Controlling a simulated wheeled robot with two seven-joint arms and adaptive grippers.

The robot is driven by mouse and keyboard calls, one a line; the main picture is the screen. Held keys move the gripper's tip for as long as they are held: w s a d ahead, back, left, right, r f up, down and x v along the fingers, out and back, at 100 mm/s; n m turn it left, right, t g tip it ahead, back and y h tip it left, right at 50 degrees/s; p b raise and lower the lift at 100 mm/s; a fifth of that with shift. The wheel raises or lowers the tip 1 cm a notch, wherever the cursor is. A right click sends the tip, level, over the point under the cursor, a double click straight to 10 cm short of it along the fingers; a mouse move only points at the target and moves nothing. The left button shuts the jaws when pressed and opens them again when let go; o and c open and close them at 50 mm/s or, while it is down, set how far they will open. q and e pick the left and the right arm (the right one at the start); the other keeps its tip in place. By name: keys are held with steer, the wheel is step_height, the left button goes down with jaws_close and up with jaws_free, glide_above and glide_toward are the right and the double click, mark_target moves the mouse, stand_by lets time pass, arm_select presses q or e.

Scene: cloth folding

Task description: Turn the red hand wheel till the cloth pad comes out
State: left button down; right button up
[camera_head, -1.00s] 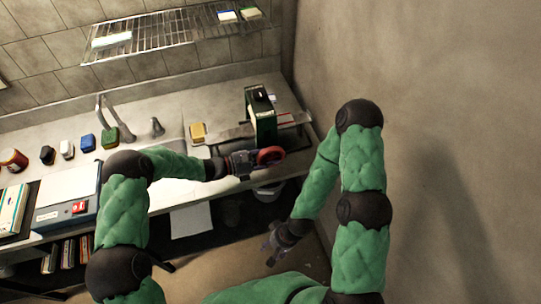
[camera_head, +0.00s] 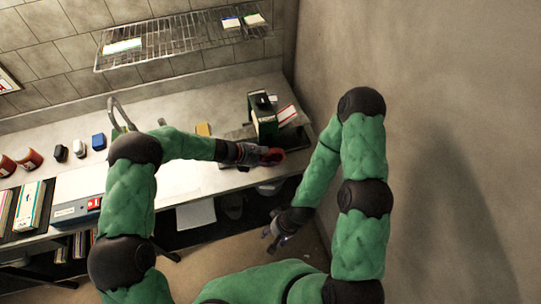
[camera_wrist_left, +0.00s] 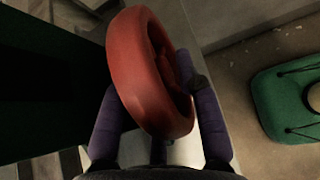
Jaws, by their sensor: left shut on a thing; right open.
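The red hand wheel (camera_head: 272,156) sits at the front of a dark green box-shaped machine (camera_head: 263,118) at the right end of the counter. My left gripper (camera_head: 257,155) is shut on the wheel. The dark green machine body (camera_wrist_left: 50,95) fills the left of that view. My right gripper (camera_head: 275,232) is open and empty, low and in front of the counter. I cannot make out a cloth pad in these frames.
A white and red flat item (camera_head: 287,114) lies beside the machine. A wire shelf (camera_head: 180,42) hangs above. A bare wall (camera_head: 430,100) is at the right.

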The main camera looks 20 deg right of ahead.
stand_by(0.3)
arm_select(q)
steer(key=c, duration=0.9)
jaws_free()
steer(key=v, duration=1.2)
